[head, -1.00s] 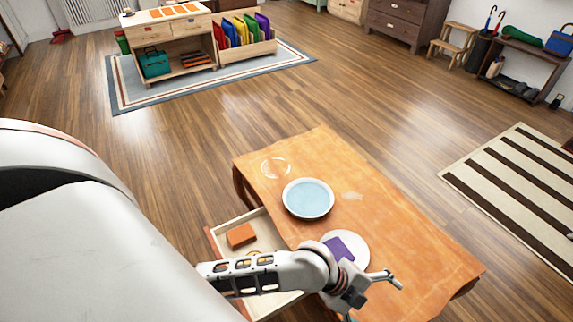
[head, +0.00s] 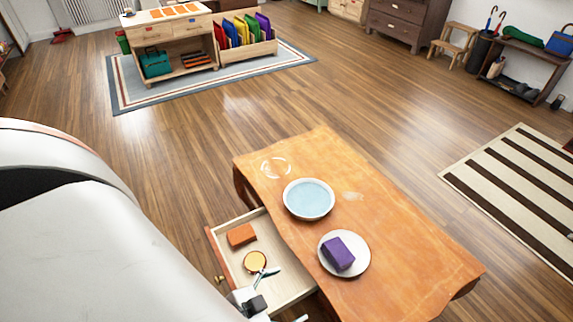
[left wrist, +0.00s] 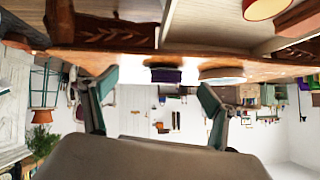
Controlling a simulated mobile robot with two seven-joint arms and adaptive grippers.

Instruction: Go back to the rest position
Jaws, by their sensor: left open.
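My left gripper (head: 285,295) is low in the head view, partly cut off by the bottom edge, beside the front of the open drawer. In the left wrist view, which appears upside down, its two fingers stand wide apart with nothing between them (left wrist: 158,92). A purple block (head: 338,253) rests on a white plate (head: 363,268) on the orange-brown table (head: 420,265), clear of the gripper. The block also shows in the left wrist view (left wrist: 165,75). My right gripper is in neither view.
The open drawer (head: 289,285) holds an orange block (head: 242,235) and a round yellow-topped thing (head: 255,262). A white bowl with a light blue inside (head: 308,199) stands on the table. Open wooden floor (head: 250,115) lies beyond, with a striped rug (head: 520,185) at the right.

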